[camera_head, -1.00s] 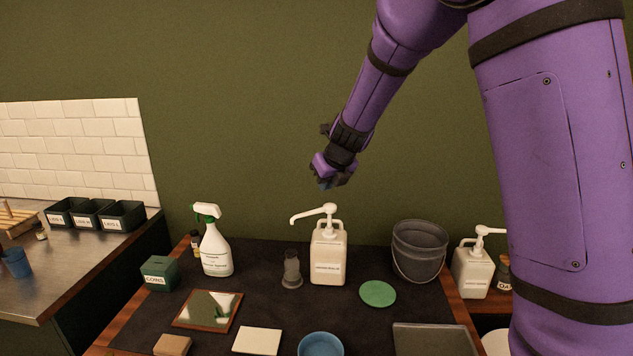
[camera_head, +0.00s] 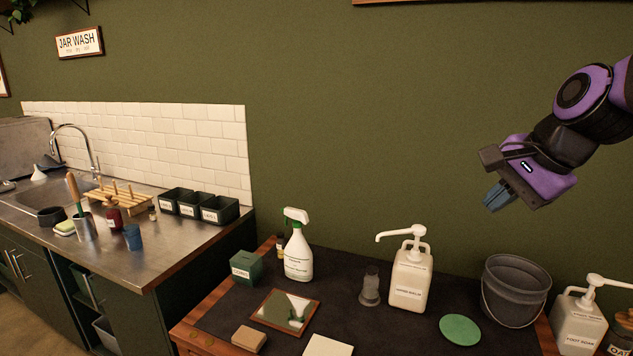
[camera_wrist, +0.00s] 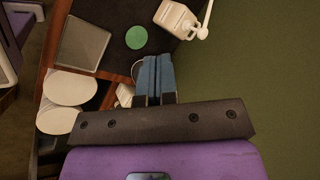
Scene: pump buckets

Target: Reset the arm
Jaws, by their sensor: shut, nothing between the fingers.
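My gripper (camera_head: 497,196) is in the upper right of the head view, raised in the air above the grey bucket and in front of the green wall. Its blue fingers are together with nothing between them. In the wrist view the shut fingers (camera_wrist: 155,76) point down toward the table and hide most of the bucket. The purple arm enters from the right edge of the head view.
Below stand a white pump bottle (camera_head: 410,278), a grey bucket (camera_head: 515,292), another pump bottle (camera_head: 578,322), a spray bottle (camera_head: 298,252) and a green disc (camera_head: 459,330). The steel sink counter (camera_head: 190,238) is at left. The air around the gripper is clear.

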